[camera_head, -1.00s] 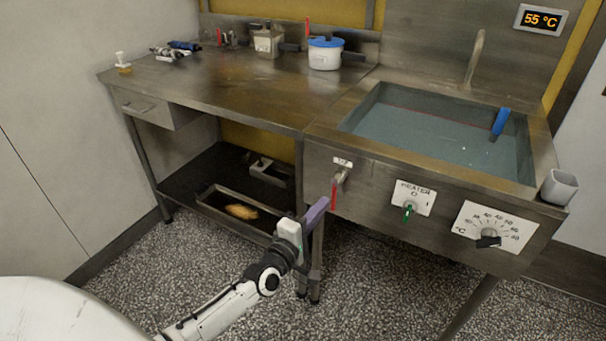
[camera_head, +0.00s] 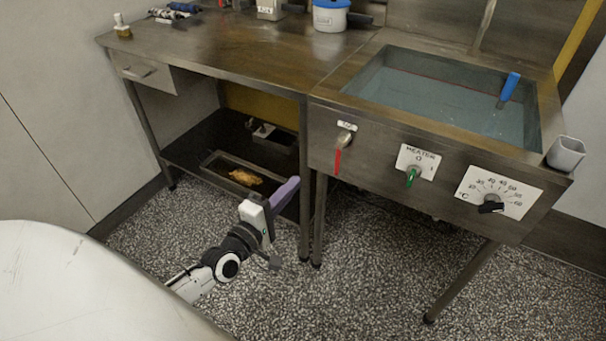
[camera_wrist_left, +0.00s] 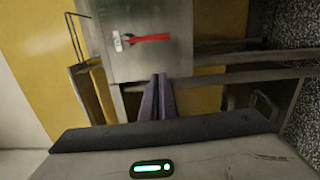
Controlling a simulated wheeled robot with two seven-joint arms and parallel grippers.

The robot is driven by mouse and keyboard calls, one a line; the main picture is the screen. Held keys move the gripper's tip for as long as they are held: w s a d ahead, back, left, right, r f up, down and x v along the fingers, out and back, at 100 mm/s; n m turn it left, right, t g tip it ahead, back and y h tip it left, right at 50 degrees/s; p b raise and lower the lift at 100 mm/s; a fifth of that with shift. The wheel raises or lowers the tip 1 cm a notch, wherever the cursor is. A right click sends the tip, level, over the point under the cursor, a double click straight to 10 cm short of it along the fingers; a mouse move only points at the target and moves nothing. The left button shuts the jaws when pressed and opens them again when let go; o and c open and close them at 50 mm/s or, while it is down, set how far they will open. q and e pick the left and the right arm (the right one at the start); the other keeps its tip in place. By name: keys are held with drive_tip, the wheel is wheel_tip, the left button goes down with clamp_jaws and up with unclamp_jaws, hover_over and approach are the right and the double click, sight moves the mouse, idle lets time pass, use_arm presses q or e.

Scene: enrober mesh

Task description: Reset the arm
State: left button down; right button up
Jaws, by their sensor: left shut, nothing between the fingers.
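My left gripper (camera_head: 287,192) is in the head view in front of the bench's lower shelf, left of and below the red-handled valve (camera_head: 339,150) on the sink front. Its purple fingers are together with nothing between them. In the left wrist view the fingertips (camera_wrist_left: 159,78) point towards the steel front, and the red handle (camera_wrist_left: 152,37) lies beyond and above them. The gripper is apart from the handle, which hangs down in the head view. My right gripper is not in view.
The water-filled sink (camera_head: 425,134) holds a blue-handled tool (camera_head: 510,87). The heater switch (camera_head: 412,176) and temperature dial (camera_head: 491,207) are on its front. A tray (camera_head: 212,157) with a brown item sits on the lower shelf (camera_head: 180,150). The speckled floor (camera_head: 370,270) is clear.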

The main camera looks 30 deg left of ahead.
use_arm(q)
drive_tip(key=shift+s, duration=0.95)
drive_tip(key=s+d+f+m+g+h+p, duration=0.1)
drive_tip(key=s+d+f+m+g, duration=0.3)
drive_tip(key=s+d+m, duration=0.5)
drive_tip(key=s+d+f+m+g+h+p, duration=0.2)
drive_tip(key=s+d+f+m+g, duration=0.3)
drive_tip(key=s+d+f+m, duration=0.3)
drive_tip(key=s+d+m, duration=0.1)
drive_tip(key=s+m, duration=0.1)
drive_tip(key=m, duration=0.1)
drive_tip(key=shift+s+m, duration=0.25)
drive_tip(key=shift+m, duration=0.15)
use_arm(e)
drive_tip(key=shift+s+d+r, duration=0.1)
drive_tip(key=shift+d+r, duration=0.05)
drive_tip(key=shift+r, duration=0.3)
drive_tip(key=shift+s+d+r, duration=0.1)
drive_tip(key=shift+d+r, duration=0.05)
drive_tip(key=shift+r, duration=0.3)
